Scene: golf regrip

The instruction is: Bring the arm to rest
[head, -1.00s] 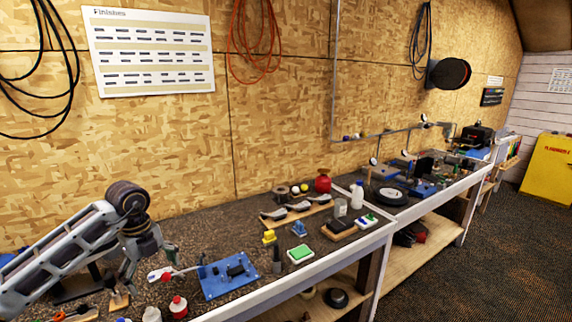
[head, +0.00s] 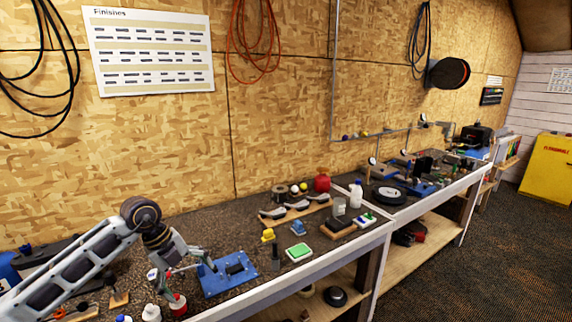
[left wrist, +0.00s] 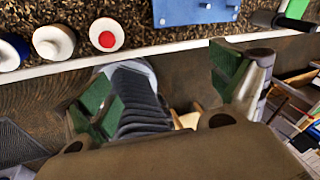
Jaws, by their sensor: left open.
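My left gripper (head: 195,284) is over the front edge of the near bench, beside a blue plate (head: 229,274) with dark fittings. Its fingers are spread apart and empty in the head view. In the left wrist view, the open left gripper (left wrist: 165,90) shows green finger pads, with the bench edge beyond them. A dark ribbed shape (left wrist: 140,100) appears between the fingers; I cannot tell what it is or how far off. My right gripper is not in view.
Bottles with white (head: 152,313) and red (head: 178,304) caps stand near the gripper at the bench front. A green-topped pad (head: 299,252) and a rack of club heads (head: 296,209) lie farther right. Open floor (head: 470,260) lies in front of the benches.

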